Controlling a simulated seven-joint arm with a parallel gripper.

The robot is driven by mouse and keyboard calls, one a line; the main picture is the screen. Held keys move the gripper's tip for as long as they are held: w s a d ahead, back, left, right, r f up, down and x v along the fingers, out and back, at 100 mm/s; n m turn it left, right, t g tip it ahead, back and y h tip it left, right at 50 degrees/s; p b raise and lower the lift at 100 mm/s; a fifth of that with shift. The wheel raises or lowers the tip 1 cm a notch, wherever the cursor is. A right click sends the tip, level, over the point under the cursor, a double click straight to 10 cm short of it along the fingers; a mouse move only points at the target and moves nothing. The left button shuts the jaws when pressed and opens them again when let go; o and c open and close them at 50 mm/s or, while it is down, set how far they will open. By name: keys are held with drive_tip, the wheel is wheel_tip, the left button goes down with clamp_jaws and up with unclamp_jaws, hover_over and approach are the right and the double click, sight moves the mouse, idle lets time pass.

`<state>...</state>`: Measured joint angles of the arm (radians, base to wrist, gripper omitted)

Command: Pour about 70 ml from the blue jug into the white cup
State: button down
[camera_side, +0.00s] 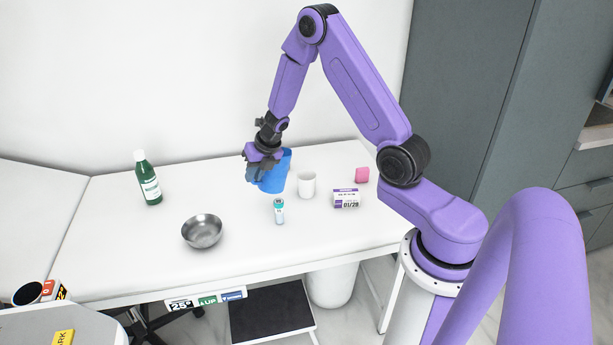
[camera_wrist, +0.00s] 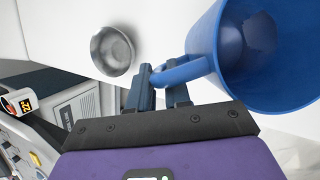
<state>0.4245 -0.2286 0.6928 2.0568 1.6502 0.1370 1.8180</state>
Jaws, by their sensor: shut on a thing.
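The blue jug (camera_side: 273,172) is near the middle of the white table, left of the white cup. In the wrist view the jug (camera_wrist: 232,70) fills the upper right, with its open mouth facing the camera. My gripper (camera_side: 256,168) is shut on the jug's handle; in the wrist view its fingers (camera_wrist: 160,88) close around the handle. The jug looks slightly tilted in the side view. I cannot tell whether it is touching the table or how much liquid it holds. The white cup (camera_side: 307,185) stands upright just right of the jug. Its contents are not visible.
A small vial (camera_side: 279,211) stands in front of the jug. A metal bowl (camera_side: 202,231) and a green bottle (camera_side: 148,178) are to the left. The table's left front is clear.

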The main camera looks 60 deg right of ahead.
sight(264, 182)
drive_tip(key=shift+s+d+r+m+t+y, duration=0.1)
drive_tip(key=shift+d+r+m+t+y, duration=0.05)
drive_tip(key=shift+d+r+y, duration=0.4)
drive_tip(key=shift+s+d+r+m+t+y, duration=0.15)
drive_tip(key=shift+d+r+y, duration=0.2)
drive_tip(key=shift+d, duration=0.25)
drive_tip(key=shift+s+d+y, duration=0.1)
drive_tip(key=shift+d+y, duration=0.2)
drive_tip(key=shift+y, duration=0.1)
drive_tip(key=shift+s+d+f+t+y, duration=0.1)
drive_tip(key=shift+d+t+y, duration=0.05)
drive_tip(key=shift+d+y, duration=0.25)
drive_tip(key=shift+s+d+t+y, duration=0.15)
drive_tip(key=shift+d+y, duration=0.15)
drive_tip(key=shift+d, duration=0.2)
drive_tip(key=shift+s+d+r+m+t+y, duration=0.1)
drive_tip(key=shift+d+r+m+t+y, duration=0.3)
drive_tip(key=shift+d+y, duration=0.3)
drive_tip(key=shift+s+d+r+y, duration=0.1)
drive_tip(key=shift+d+y, duration=0.1)
drive_tip(key=shift+y, duration=0.5)
drive_tip(key=shift+s+d+r+m+t+y, duration=0.1)
drive_tip(key=shift+d+m+t+y, duration=0.15)
drive_tip(key=shift+d+y, duration=0.2)
drive_tip(key=shift+s+d+r+m+t+y, duration=0.15)
drive_tip(key=shift+d+t+y, duration=0.1)
drive_tip(key=shift+d+y, duration=0.2)
drive_tip(key=shift+a+f, duration=0.1)
